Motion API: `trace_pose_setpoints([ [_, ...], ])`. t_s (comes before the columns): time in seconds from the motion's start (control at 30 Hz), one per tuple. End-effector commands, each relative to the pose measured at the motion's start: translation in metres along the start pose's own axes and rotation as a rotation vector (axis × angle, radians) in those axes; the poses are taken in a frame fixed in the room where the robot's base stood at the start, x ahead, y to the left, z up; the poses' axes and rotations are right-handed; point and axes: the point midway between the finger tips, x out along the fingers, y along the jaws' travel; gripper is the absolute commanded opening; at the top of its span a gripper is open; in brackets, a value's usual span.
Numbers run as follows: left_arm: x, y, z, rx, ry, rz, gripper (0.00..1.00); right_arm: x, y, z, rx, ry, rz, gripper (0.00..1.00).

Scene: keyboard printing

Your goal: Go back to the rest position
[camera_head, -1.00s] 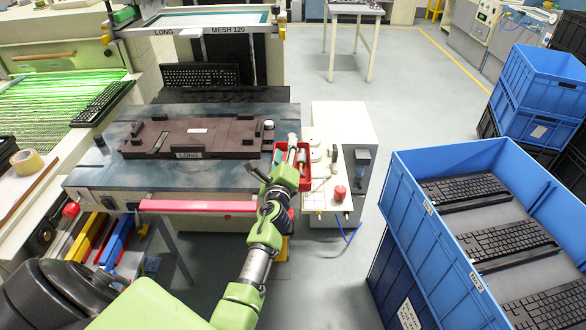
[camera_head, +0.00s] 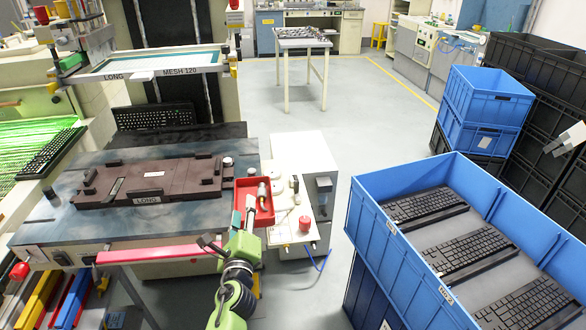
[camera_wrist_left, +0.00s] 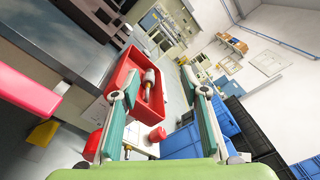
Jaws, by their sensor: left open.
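My left gripper (camera_head: 226,232) is in front of the blue-grey printing table (camera_head: 60,225), just below the red tray (camera_head: 262,212) in the head view. In the left wrist view its two teal fingers (camera_wrist_left: 160,112) stand wide apart with nothing between them. The red tray (camera_wrist_left: 127,72) lies beyond the fingers there, holding a small metal-and-wood tool (camera_wrist_left: 147,82). The dark brown fixture (camera_head: 150,183), marked LONG, lies on the table with no keyboard on it. My right gripper cannot be made out.
A blue crate (camera_head: 365,215) with several black keyboards (camera_head: 470,253) stands at the right. A white cabinet (camera_head: 300,155) with a red knob (camera_head: 304,224) stands beside the table. Another keyboard (camera_head: 155,115) is behind the fixture. A pale object (camera_head: 566,140) shows at the right edge. Grey floor (camera_head: 375,110) is open behind.

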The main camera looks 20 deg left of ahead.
Motion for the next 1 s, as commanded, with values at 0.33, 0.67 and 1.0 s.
trace_pose_setpoints([
  [0.33,-0.024,0.028,0.018,-0.298,-0.034,0.129,0.41,0.0,0.0,0.0,0.0,0.0,0.0,0.4],
  [0.67,-0.165,0.101,-0.032,-1.188,-0.036,0.767,0.41,0.0,-0.001,0.0,0.001,0.0,-0.001,0.4],
  [1.0,-0.298,0.104,-0.08,-1.431,-0.046,1.284,0.41,0.0,-0.001,0.0,0.001,0.0,-0.001,0.4],
])
